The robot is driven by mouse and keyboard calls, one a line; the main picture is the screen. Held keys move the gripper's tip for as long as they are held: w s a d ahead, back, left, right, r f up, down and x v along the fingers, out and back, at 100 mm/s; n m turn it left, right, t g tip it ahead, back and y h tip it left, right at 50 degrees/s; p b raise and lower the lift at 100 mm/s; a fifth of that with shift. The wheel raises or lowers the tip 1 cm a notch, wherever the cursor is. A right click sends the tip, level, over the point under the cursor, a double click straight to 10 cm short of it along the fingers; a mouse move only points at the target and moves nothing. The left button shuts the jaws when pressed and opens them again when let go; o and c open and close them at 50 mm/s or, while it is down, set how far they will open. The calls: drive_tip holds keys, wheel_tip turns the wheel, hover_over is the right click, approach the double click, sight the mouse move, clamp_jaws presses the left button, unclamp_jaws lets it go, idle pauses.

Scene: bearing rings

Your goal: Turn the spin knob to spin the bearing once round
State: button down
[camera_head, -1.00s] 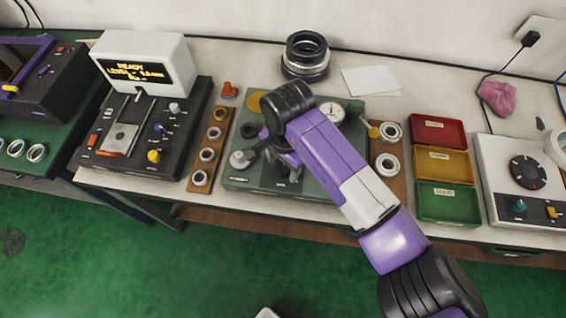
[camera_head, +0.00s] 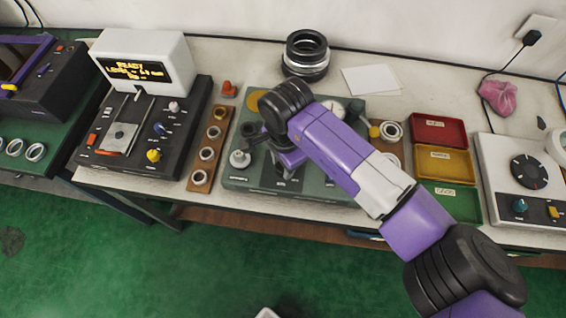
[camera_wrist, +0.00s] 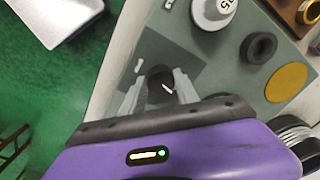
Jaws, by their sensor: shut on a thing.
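My gripper (camera_wrist: 158,92) points down over the front middle of the green bearing station (camera_head: 235,180). In the wrist view its two grey fingers are on either side of a dark round knob (camera_wrist: 160,83) with a white pointer mark, and are shut on it. My wrist hides the knob in the head view. On the station, a pale weight with a number on it (camera_head: 239,159) stands to the left of my gripper; it also shows in the wrist view (camera_wrist: 212,10). A black ring (camera_wrist: 259,47) lies behind it. I cannot tell which bearing is mounted.
A black tester (camera_head: 150,130) with a lit display and a wooden ring rack (camera_head: 207,150) stand left. Red, yellow and green trays (camera_head: 440,165) and a white dial box (camera_head: 520,180) stand right. Stacked black and steel rings (camera_head: 305,57) stand behind.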

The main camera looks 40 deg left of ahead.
drive_tip(key=m, duration=0.5)
drive_tip(key=shift+m, duration=0.3)
drive_tip(key=m, duration=0.5)
drive_tip(key=shift+a+p, duration=0.15)
drive_tip(key=shift+p, duration=0.2)
drive_tip(key=m+p, duration=0.1)
drive_tip(key=m, duration=0.4)
drive_tip(key=shift+w+r+m+h, duration=0.1)
drive_tip(key=shift+m+h, duration=0.3)
drive_tip(key=m+p, duration=0.1)
drive_tip(key=m, duration=0.4)
drive_tip(key=shift+p, duration=0.3)
drive_tip(key=shift+w, duration=0.1)
drive_tip(key=shift+a, duration=0.1)
drive_tip(key=c, duration=0.9)
unclamp_jaws()
